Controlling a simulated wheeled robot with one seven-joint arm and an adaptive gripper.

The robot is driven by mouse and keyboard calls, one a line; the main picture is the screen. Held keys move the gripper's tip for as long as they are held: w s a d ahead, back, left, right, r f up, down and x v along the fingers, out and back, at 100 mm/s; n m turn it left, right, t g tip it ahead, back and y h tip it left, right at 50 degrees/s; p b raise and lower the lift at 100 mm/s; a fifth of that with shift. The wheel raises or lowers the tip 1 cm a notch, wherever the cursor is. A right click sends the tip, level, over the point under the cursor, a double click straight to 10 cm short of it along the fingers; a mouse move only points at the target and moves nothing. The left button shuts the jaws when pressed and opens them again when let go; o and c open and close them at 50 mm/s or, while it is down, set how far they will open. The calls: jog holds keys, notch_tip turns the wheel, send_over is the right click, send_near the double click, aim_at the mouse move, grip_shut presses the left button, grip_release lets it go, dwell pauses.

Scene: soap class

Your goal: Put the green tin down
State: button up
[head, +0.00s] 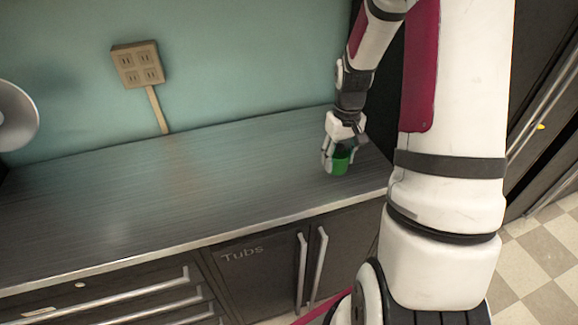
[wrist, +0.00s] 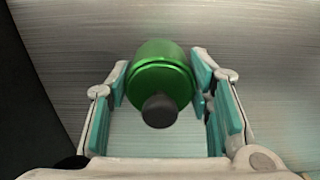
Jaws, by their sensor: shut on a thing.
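The green tin (head: 341,161) is in my gripper (head: 337,160) at the right end of the grey counter (head: 190,185). In the wrist view the green tin (wrist: 163,72) has a dark round knob on its near end and sits between the teal pads of my gripper (wrist: 160,85). The gripper is shut on it. In the head view the tin is low over or on the counter top; I cannot tell whether it touches. Part of the tin is hidden by the fingers.
The counter is bare to the left of the gripper. A wall outlet (head: 137,64) with a cable strip is behind it. A pale round object (head: 16,116) shows at the far left. Below are drawers and a cupboard marked "Tubs" (head: 241,254). Its right end is close to the gripper.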

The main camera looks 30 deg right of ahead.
jog(key=w+a, duration=0.1)
jog(key=a, duration=0.2)
jog(key=w+a, duration=0.2)
jog(key=a, duration=0.1)
jog(key=w+a+f+p, duration=0.1)
jog(key=w+a, duration=0.1)
jog(key=shift+w+a, duration=0.1)
jog(key=shift+a, duration=0.3)
jog(key=shift+w+a+f+p, duration=0.1)
jog(key=shift+a+f+p, duration=0.15)
jog(key=shift+f, duration=0.35)
jog(key=shift+w+a+f+p, duration=0.1)
jog(key=shift+a+f+p, duration=0.1)
jog(key=shift+f, duration=0.35)
jog(key=shift+w+f, duration=0.1)
jog(key=shift+f, duration=0.5)
jog(key=shift+f, duration=0.1)
jog(key=o, duration=1.3)
